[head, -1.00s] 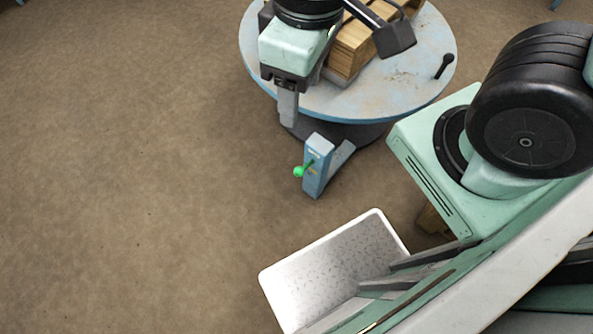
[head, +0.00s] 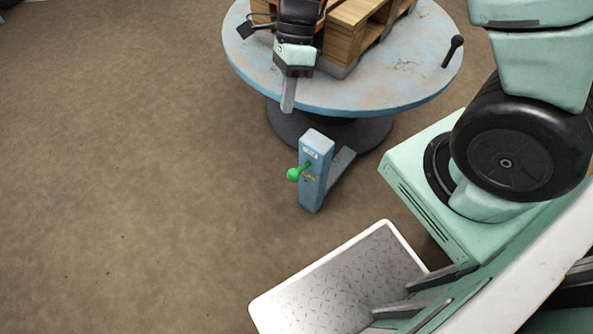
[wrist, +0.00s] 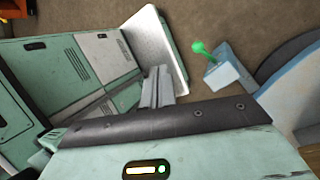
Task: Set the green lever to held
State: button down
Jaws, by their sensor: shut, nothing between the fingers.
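The green lever (head: 294,174) sticks out to the left from a blue post (head: 314,180) that stands beside the round table. A small label and yellow marks show on the post, too small to read. In the wrist view the green lever (wrist: 200,48) and the post (wrist: 228,72) are at the upper right. My gripper (head: 287,108) is shut and empty, pointing down in front of the table edge, above and behind the post in the head view. In the wrist view its closed fingers (wrist: 158,85) are left of the lever, apart from it.
The round blue-grey table (head: 400,85) carries a wooden pallet (head: 350,25) and has a black-knobbed handle (head: 453,50) at its right edge. My base and its pale metal platform (head: 340,280) are at the lower right. The floor left of the post is clear.

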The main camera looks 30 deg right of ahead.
aim_at(294, 169)
jog(key=w+d+f+m+b, duration=0.2)
jog(key=d+f+m, duration=0.1)
jog(key=f+m, duration=0.2)
jog(key=w+d+f+m+b, duration=0.2)
jog(key=d+f+m, duration=0.2)
jog(key=f, duration=0.3)
jog(key=shift+f+m+t, duration=0.2)
jog(key=shift+m+t, duration=0.1)
jog(key=shift+m, duration=0.3)
jog(key=shift+s+d, duration=0.1)
jog(key=b+x, duration=0.7)
jog(key=x, duration=0.7)
jog(key=shift+a+r, duration=0.1)
jog(key=shift+a, duration=0.15)
